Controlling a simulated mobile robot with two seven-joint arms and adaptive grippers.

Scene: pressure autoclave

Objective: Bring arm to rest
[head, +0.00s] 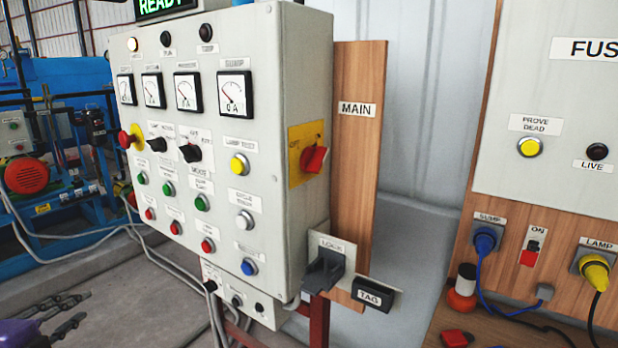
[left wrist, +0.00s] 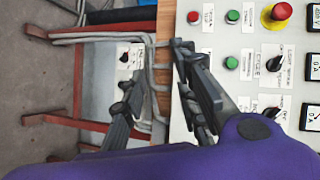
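My left gripper (head: 84,307) is at the lower left corner of the head view, low over the floor and left of the grey control panel (head: 262,60). Its two dark fingers are apart with nothing between them; its purple body is cut off by the frame edge. In the left wrist view the left gripper (left wrist: 158,62) shows both fingers spread, with the panel's button face (left wrist: 245,75) behind them. No contact with the panel is visible. My right gripper is in neither view.
A red stand (head: 319,322) holds up the panel, with grey cables (head: 165,262) along the floor. A blue machine (head: 75,85) stands behind left. A wooden board with a fuse box (head: 560,120), sockets and plugs is at right. Open floor (head: 110,290) lies left of the panel.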

